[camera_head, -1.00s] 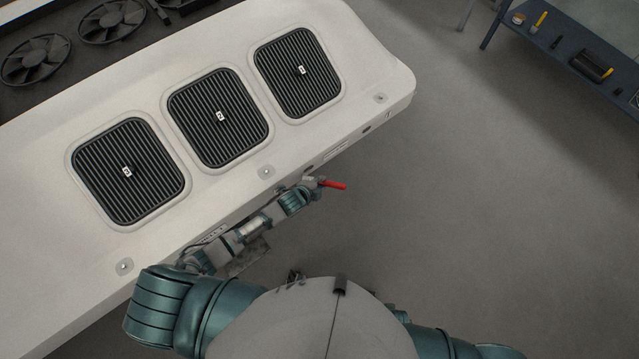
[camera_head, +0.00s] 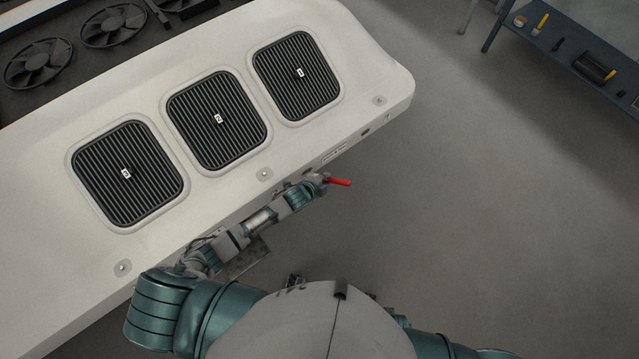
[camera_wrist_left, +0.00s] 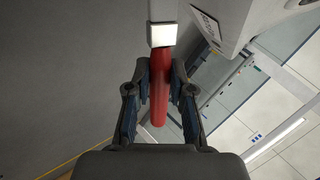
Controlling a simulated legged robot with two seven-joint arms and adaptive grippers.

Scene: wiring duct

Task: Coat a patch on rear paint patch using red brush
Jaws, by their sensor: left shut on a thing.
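The red brush (camera_head: 340,182) is held in my left gripper (camera_head: 319,181), beside the near side of the large white housing (camera_head: 225,180). In the left wrist view, the fingers of my left gripper (camera_wrist_left: 160,70) are shut on the red handle (camera_wrist_left: 159,108). A white block (camera_wrist_left: 163,35) shows at the brush's upper end, with a grey shaft beyond it. I cannot make out the rear paint patch in either view. My right gripper is out of view.
Three dark square grilles (camera_head: 218,118) are set in the housing top. Black fans (camera_head: 38,63) lie at the far left. A dark blue bench (camera_head: 560,45) with tools stands at the upper right. The grey floor (camera_head: 470,200) between is clear.

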